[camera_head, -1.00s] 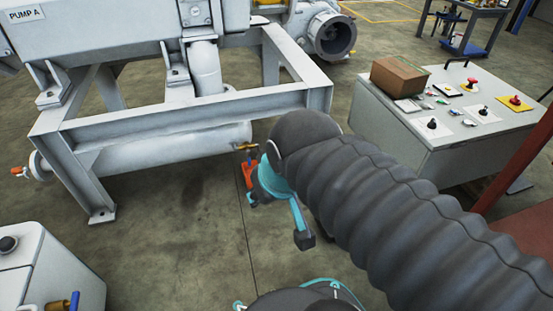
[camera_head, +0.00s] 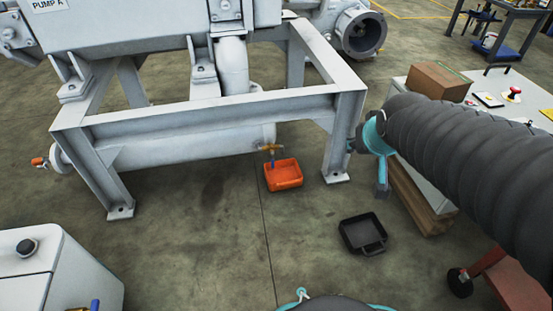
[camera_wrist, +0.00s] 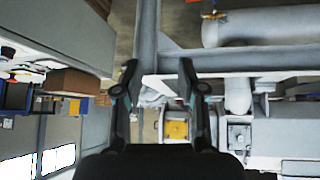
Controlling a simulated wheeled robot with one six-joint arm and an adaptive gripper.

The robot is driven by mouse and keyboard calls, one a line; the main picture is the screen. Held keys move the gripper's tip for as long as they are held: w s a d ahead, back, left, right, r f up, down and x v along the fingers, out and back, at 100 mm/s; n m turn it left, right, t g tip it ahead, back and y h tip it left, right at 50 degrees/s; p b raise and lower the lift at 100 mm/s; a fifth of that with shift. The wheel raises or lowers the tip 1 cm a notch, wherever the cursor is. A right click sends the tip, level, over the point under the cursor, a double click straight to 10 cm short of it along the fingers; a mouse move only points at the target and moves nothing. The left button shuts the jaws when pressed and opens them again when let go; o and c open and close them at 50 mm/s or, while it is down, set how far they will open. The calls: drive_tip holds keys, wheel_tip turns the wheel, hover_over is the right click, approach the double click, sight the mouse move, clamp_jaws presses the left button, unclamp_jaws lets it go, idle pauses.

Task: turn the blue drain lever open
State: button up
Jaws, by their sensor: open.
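The blue drain lever (camera_head: 273,160) hangs down from a brass valve (camera_head: 270,148) at the right end of the grey horizontal cylinder (camera_head: 185,147) under the pump frame. An orange tray (camera_head: 284,183) stands on the floor below it. In the wrist view the cylinder (camera_wrist: 265,27) runs across the upper right, with the small brass valve (camera_wrist: 213,15) near its left end; the lever's pose is unclear there. My gripper (camera_wrist: 158,77) is open, with nothing between its fingers. In the head view my arm's end is right of the frame's front leg, apart from the lever; the fingers are hard to make out.
The frame's front leg (camera_head: 343,140) stands between my arm's end and the valve. A black tray (camera_head: 362,234) lies on the floor. A grey control desk (camera_head: 413,178) with a cardboard box (camera_head: 438,80) stands at right. A white cabinet (camera_head: 55,270) is at lower left.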

sight(273, 164)
drive_tip(key=w+a+f+n+t+y, duration=0.1)
drive_tip(key=w+a+f+t, duration=0.1)
drive_tip(key=w+f, duration=0.5)
drive_tip(key=w+a+f+n+t+y, duration=0.1)
drive_tip(key=w+a+f, duration=0.25)
drive_tip(key=w, duration=0.75)
drive_tip(key=w+a+f+n+t+y, duration=0.1)
drive_tip(key=w+a+f+t, duration=0.1)
drive_tip(key=w+f, duration=0.5)
drive_tip(key=w+a+f+n+t+y+p, duration=0.1)
drive_tip(key=w+a+f, duration=0.1)
drive_tip(key=f, duration=0.4)
drive_tip(key=w+a+f+y, duration=0.1)
drive_tip(key=w+a+f, duration=0.15)
drive_tip(key=f, duration=0.35)
drive_tip(key=s+a+f+t+y, duration=0.1)
drive_tip(key=s+a+f+y, duration=0.1)
drive_tip(key=s+f, duration=0.35)
drive_tip(key=s+a+f+t+y, duration=0.1)
drive_tip(key=s+a+f, duration=0.1)
drive_tip(key=f, duration=0.6)
drive_tip(key=shift+n, duration=0.3)
drive_tip(key=b+x, duration=0.1)
drive_tip(key=x, duration=1.3)
drive_tip(key=shift+r, duration=0.1)
drive_tip(key=shift+c, duration=0.2)
clamp_jaws()
